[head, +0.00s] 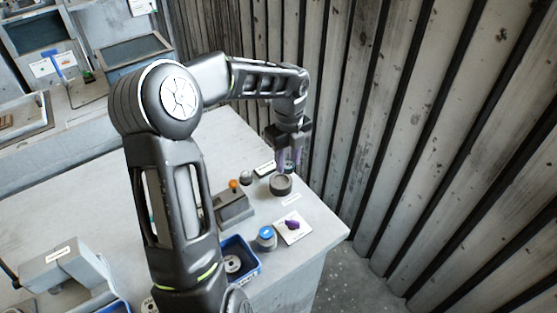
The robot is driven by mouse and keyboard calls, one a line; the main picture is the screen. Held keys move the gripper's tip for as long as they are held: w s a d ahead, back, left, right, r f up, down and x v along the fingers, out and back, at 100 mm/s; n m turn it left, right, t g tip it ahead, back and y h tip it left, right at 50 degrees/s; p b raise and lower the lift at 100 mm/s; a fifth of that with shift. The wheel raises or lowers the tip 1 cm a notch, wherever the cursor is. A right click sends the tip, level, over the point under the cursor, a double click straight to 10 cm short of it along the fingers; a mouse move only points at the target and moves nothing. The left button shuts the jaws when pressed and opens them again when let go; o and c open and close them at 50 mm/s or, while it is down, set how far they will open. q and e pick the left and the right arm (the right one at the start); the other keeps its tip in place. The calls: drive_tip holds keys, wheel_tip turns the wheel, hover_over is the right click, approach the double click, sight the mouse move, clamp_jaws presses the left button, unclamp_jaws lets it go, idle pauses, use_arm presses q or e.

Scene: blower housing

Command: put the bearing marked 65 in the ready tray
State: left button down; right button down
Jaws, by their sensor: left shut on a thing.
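My left gripper (287,168) points down at the table's far right corner. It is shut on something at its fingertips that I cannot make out. Directly under the fingertips is a dark round part with a hollow top (281,186); I cannot tell whether they touch it. A blue tray (257,271) near the front edge holds a grey ring-shaped part (233,264), partly hidden by my arm. No number 65 is legible, and I cannot tell which tray is the ready one. My right gripper is not in view.
On the grey table (105,190) stand a grey block with an orange knob (234,206), a blue-topped round piece (266,236) and a white plate with a purple piece (293,228). A grey machine (70,268) stands front left. A corrugated wall (420,120) rises at the right.

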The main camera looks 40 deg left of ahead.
use_arm(q)
drive_tip(key=w+d+f+n+b, duration=0.1)
drive_tip(key=w+d+n+b, duration=0.1)
drive_tip(key=d+n, duration=0.7)
drive_tip(key=w+d+f+n+b, duration=0.1)
drive_tip(key=w+d+n, duration=0.1)
drive_tip(key=d+n, duration=0.7)
drive_tip(key=n, duration=0.3)
drive_tip(key=shift+w+d+f+b, duration=0.25)
drive_tip(key=shift+d+f+b, duration=0.05)
drive_tip(key=shift+f+b, duration=0.1)
